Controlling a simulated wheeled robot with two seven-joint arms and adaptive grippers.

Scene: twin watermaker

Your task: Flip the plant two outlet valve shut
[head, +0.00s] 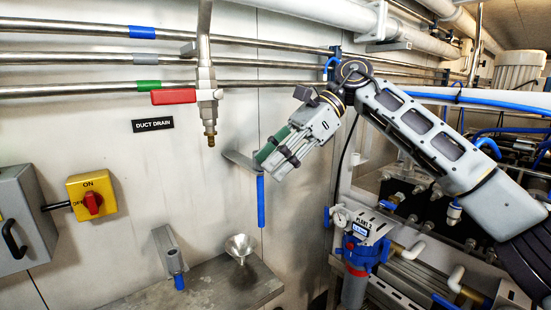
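My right gripper (278,157) is in the middle of the head view, in front of the wall, with its fingers pointing down and left. Its fingers look close together, but I cannot tell whether they are shut. A green part shows beside the fingers, and I cannot tell what it belongs to. A grey lever with a blue grip (261,202) hangs just below the fingertips; contact is unclear. The "PLANT 2" label (374,225) is above a blue filter housing (361,256), below my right arm. Small blue handles (397,198) are near it; which is the outlet valve is unclear. My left gripper is out of view.
A red-handled duct drain valve (173,96) hangs from wall pipes on the left. A yellow switch (91,196) and grey box (22,222) are at far left. A funnel (240,246) sits on a grey ledge (215,290). Dense pipework fills the right side.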

